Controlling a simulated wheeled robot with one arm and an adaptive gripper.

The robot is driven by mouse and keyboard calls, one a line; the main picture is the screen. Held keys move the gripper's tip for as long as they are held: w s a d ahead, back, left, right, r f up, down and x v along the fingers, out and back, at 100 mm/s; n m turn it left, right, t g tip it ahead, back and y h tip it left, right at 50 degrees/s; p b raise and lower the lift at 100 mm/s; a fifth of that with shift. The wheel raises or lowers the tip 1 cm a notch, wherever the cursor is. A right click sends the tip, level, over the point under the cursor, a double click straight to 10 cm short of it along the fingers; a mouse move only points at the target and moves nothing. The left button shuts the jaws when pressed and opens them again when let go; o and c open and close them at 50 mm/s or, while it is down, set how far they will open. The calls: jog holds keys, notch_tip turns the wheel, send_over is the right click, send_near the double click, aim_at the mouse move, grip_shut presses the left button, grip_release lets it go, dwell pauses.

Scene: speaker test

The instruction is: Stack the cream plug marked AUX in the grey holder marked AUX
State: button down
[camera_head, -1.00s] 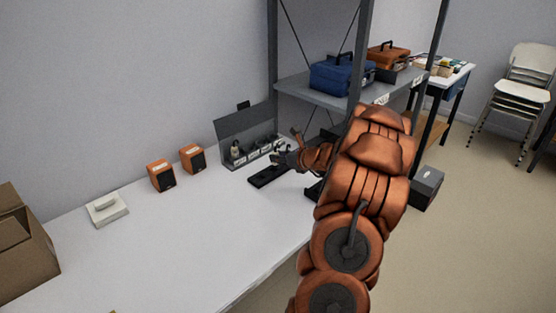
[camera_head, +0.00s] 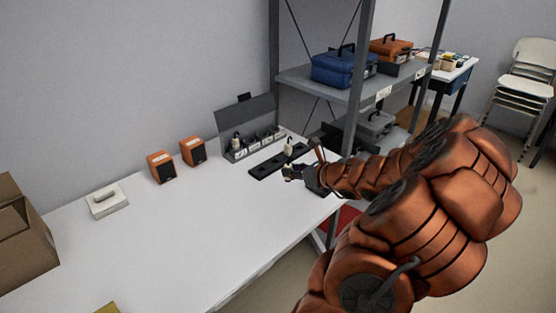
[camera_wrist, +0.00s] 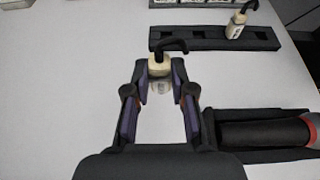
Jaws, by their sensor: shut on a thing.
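My gripper (camera_wrist: 160,80) is shut on a cream plug (camera_wrist: 159,66) with a black hooked cable. It holds the plug over the white tabletop, in front of a long black strip. The grey holder (camera_head: 238,156) with several labelled slots stands behind the strip against a raised dark panel. Its labelled front shows at the top edge of the wrist view (camera_wrist: 195,3). A cream plug (camera_head: 236,143) stands in its left slot. The labels are too small to read.
Another cream plug (camera_wrist: 236,27) stands in the black strip (camera_wrist: 190,41). A dark cylinder with a red ring (camera_wrist: 265,133) lies close right of my gripper. Two orange speakers (camera_head: 162,167) stand left of the holder. A metal shelf (camera_head: 330,92) rises behind right.

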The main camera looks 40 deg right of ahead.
jog(key=w+r+b, duration=0.2)
jog(key=w+b, duration=0.2)
jog(key=w, duration=1.1)
jog(key=w+d, duration=0.2)
jog(key=w, duration=0.1)
jog(key=w+d+f, duration=0.1)
jog(key=w+d, duration=0.2)
jog(key=w, duration=0.1)
jog(key=w+d+p, duration=0.1)
jog(key=w+d, duration=0.1)
jog(key=w, duration=0.2)
jog(key=shift+w+d+f, duration=0.2)
jog(key=shift+w+f, duration=0.05)
jog(key=shift+w+d, duration=0.2)
jog(key=shift+w, duration=0.05)
jog(key=shift+w+d, duration=0.1)
jog(key=shift+w, duration=0.3)
jog(key=shift+d+f, duration=0.1)
jog(key=shift+f, duration=1.65)
jog(key=shift+f, duration=0.35)
jog(key=c, duration=1)
grip_release()
